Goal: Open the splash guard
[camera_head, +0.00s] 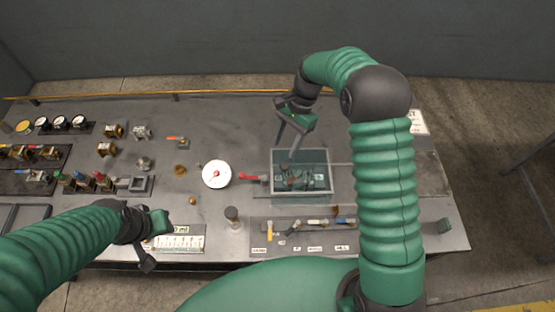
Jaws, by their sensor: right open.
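The splash guard (317,158) is a clear, green-tinted box with a pale frame, right of the middle of the grey bench. It appears to stand closed over some small red-brown and dark fittings, which show dimly through it. My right gripper (287,145) is above the guard's far left side, fingers pointing down, open with nothing between them. I cannot tell whether a finger touches the guard. My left gripper (151,245) is low over the bench's near left edge, well away from the guard; its finger gap is not clear.
A red-handled valve (252,178) and a white gauge (216,174) stand just left of the guard. A row of small valves (293,228) lies in front of it. Valves and gauges crowd the bench's left. A yellow rail (130,94) runs along the back.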

